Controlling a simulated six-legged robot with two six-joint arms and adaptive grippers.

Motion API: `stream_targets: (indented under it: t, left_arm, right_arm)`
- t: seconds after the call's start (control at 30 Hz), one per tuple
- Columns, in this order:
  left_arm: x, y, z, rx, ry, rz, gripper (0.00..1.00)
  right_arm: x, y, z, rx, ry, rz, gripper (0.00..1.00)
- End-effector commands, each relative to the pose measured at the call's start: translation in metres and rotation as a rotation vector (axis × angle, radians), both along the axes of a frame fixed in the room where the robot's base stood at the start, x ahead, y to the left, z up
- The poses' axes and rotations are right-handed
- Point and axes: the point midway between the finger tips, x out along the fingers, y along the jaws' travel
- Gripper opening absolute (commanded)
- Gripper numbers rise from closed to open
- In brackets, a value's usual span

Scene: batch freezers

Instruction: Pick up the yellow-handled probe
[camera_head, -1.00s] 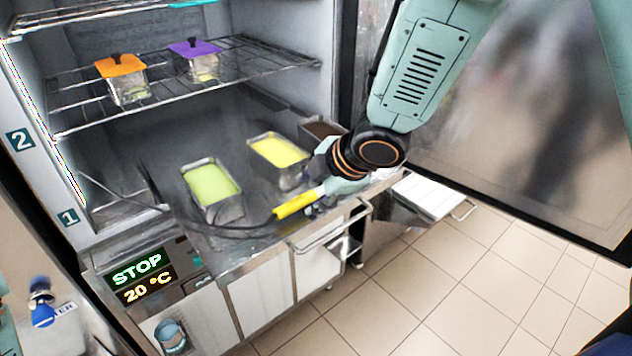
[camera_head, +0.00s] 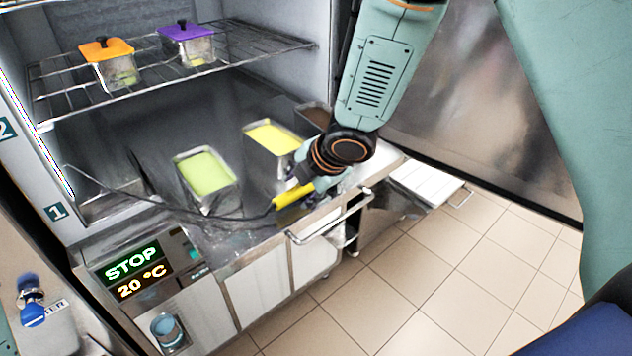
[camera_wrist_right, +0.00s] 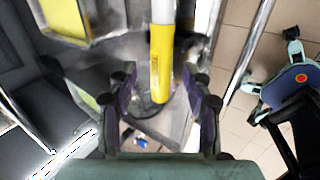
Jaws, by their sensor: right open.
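The yellow-handled probe (camera_head: 288,197) lies near the front edge of the freezer's steel counter, with a dark cable running left from it. My right gripper (camera_head: 311,187) is over its right part and hides that end. In the right wrist view the yellow handle (camera_wrist_right: 161,62) runs lengthwise between the two dark fingers of my right gripper (camera_wrist_right: 161,92). The fingers are apart, with a gap on both sides of the handle. I cannot tell how far above the handle they are. My left gripper is not in view.
Pans of green (camera_head: 206,173), yellow (camera_head: 272,138) and brown (camera_head: 318,115) content stand behind the probe. A wire shelf (camera_head: 250,48) above holds orange-lidded (camera_head: 107,50) and purple-lidded (camera_head: 187,32) containers. A rail handle (camera_head: 330,222) juts out at the front. Tiled floor is clear at right.

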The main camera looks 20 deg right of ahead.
Motion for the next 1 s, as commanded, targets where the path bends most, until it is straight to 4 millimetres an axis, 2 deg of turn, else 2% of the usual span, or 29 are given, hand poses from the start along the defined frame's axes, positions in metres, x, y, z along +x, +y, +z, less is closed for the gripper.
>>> stream_targets:
  t: [0.13,0.4,1.0]
  left_arm:
    - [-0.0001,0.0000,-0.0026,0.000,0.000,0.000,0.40]
    - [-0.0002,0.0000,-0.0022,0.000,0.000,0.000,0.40]
    - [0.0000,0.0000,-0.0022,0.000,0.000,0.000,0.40]
  right_arm:
    - [0.0086,0.0027,-0.0125,0.000,0.000,0.000,0.50]
    - [0.0114,0.0032,-0.0133,0.000,0.000,0.000,0.50]
    - [0.0111,0.0031,-0.0130,0.000,-0.001,0.000,0.00]
